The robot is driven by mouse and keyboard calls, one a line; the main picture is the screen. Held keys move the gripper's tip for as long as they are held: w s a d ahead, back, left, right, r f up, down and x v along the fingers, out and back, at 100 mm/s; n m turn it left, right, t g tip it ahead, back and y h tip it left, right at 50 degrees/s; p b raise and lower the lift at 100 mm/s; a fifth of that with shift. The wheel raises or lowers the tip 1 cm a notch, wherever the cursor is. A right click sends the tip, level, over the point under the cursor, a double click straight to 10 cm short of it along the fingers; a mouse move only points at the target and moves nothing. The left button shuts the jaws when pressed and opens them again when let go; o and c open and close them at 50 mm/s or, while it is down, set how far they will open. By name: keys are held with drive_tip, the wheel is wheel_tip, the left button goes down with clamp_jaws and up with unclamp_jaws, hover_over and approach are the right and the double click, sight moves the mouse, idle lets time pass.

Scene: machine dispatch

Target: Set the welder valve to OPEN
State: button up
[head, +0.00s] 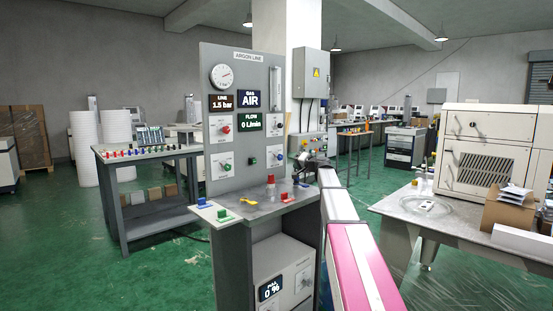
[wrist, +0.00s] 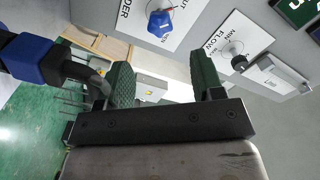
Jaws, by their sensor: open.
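The grey argon line panel (head: 215,80) stands left of centre in the head view, with gauge, displays and knobs. In the wrist view, a blue knob (wrist: 159,24) sits on a white plate whose cut-off label ends in "DER", probably the welder valve. Its setting is unreadable. A blue knob (head: 304,156) also shows at the panel's right side in the head view. My gripper (head: 318,163) is close to the panel's right side. In the wrist view, my gripper (wrist: 164,82) is open, with nothing between its green fingers; the blue knob is apart, beyond them.
A flow knob (wrist: 238,61) on a plate lies beside the valve. A blue and black fitting (wrist: 32,58) with a curved dark part is close on the left of the wrist view. Coloured tags and a red piece (head: 270,181) lie on the panel's ledge (head: 262,208).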

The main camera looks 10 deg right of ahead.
sight(281, 158)
drive_tip(key=x, duration=1)
drive_tip(key=shift+w+a, duration=0.15)
drive_tip(key=shift+w, duration=0.1)
drive_tip(key=c, duration=0.9)
